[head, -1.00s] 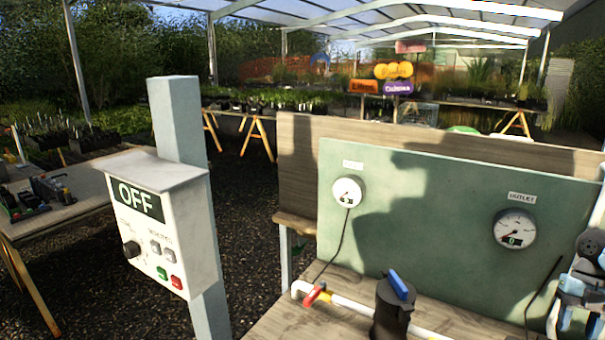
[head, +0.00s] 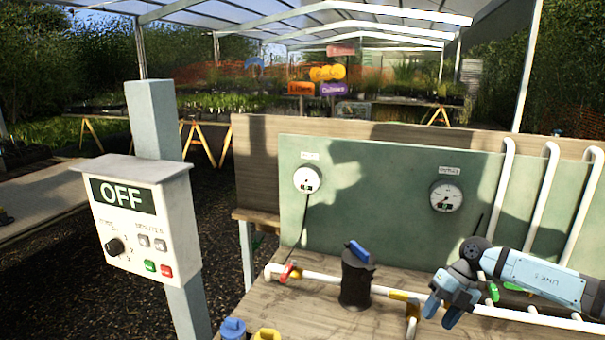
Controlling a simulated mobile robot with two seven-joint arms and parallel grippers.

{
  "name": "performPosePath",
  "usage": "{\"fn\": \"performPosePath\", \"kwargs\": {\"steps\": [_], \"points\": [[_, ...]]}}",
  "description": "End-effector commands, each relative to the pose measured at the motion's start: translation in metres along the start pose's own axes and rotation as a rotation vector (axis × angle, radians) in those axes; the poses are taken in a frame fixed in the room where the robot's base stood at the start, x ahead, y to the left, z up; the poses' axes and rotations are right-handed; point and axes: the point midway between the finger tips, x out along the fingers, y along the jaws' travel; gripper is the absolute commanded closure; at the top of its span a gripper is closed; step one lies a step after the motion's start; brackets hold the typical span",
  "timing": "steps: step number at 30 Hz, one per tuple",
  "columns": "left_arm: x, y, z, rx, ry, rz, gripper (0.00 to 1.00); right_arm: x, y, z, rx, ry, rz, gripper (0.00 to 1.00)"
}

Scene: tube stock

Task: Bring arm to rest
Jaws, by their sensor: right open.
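My right arm comes in from the right edge, low over the bench. Its gripper (head: 441,314) has blue fingers that point down, open, with nothing seen between them. It shows in front of the white pipe, right of the black cylinder with a blue handle (head: 356,282). I cannot tell whether it touches the pipe. My left gripper is not in view.
A control box (head: 145,228) reading OFF stands on a post at left. Two gauges (head: 308,179) (head: 447,196) sit on a green panel (head: 375,220). A pipe with a red valve handle (head: 288,272) crosses the bench. Blue (head: 232,328) and yellow (head: 266,335) tops show at the bottom edge.

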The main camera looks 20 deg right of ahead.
Motion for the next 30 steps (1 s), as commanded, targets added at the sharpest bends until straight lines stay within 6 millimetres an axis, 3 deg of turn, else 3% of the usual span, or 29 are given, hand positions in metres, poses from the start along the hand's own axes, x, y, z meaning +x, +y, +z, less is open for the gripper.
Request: {"fn": "performPosePath", "kwargs": {"steps": [1, 6, 10, 14, 17, 20, 25, 30], "points": [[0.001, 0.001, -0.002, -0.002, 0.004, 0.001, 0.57, 0.027, 0.026, -0.009, -0.038, 0.008, 0.105, 0.55], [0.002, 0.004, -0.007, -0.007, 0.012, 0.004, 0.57, 0.088, 0.126, -0.047, -0.085, -0.02, 0.573, 0.55], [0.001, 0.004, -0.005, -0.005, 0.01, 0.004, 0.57, 0.102, 0.186, -0.076, 0.011, -0.079, 0.94, 0.55], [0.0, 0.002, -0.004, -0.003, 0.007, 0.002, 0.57, 0.098, 0.216, -0.093, 0.225, -0.17, 1.244, 0.55], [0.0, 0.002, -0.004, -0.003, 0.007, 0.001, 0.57, 0.093, 0.217, -0.1, 0.457, -0.258, 1.413, 0.55], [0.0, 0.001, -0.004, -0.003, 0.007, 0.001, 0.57, 0.094, 0.201, -0.103, 0.738, -0.355, 1.511, 0.55], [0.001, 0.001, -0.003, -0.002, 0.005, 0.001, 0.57, 0.116, 0.146, -0.119, 1.274, -0.51, 1.486, 0.55], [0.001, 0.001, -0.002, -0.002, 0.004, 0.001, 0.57, 0.149, 0.088, -0.157, 1.714, -0.604, 1.273, 0.55]]}}
